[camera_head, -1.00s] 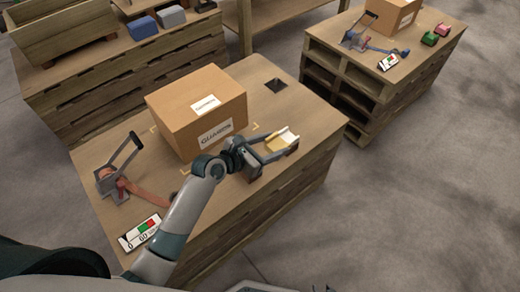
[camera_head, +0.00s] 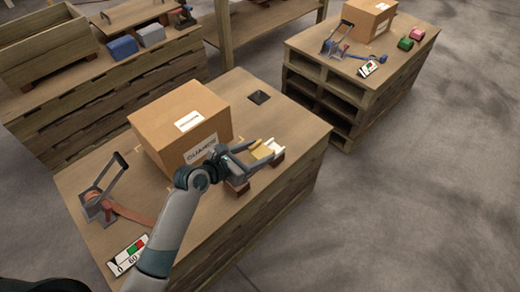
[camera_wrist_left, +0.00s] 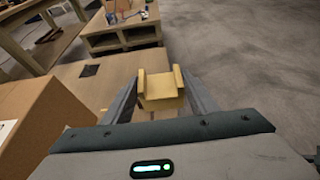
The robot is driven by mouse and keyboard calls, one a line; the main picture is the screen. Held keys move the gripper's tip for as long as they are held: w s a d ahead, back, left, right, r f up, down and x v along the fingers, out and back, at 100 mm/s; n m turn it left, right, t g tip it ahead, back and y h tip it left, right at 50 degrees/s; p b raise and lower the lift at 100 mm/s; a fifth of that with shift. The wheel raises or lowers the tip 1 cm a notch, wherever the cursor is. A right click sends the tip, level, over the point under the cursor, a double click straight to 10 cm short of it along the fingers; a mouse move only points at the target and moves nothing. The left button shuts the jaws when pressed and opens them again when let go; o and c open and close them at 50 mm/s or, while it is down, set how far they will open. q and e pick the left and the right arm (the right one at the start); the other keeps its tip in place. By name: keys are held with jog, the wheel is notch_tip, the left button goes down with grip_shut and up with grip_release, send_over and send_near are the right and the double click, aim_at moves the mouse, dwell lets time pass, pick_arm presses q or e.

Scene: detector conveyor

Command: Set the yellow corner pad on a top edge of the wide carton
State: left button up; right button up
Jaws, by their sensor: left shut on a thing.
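The yellow corner pad (camera_head: 261,152) is between the fingers of my left gripper (camera_head: 256,155), at the right side of the near table. In the left wrist view the pad (camera_wrist_left: 160,92) is a yellow channel with raised sides, gripped between both fingers (camera_wrist_left: 160,100). Whether it touches what is under it cannot be told. The wide carton (camera_head: 200,105) is a closed brown box with white labels, left of the gripper; it also shows at the left of the wrist view (camera_wrist_left: 40,120). My gripper hides part of its front. My right gripper is not in view.
Brown blocks (camera_head: 278,160) and a pale strip lie by the pad. Another table (camera_head: 310,45) stands behind right.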

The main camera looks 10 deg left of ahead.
pick_arm(q)
jog(key=s+a+r+m+g+h, duration=0.1)
jog(key=s+a+r, duration=0.4)
jog(key=r, duration=0.4)
jog(key=s+a+r+m+g+h, duration=0.1)
jog(key=s+a+r+m+g, duration=0.1)
jog(key=s+a+r, duration=0.3)
notch_tip(320, 180, up, 4)
jog(key=shift+s+a+r+h, duration=0.15)
jog(key=shift+a+h, duration=0.25)
jog(key=shift+a, duration=0.6)
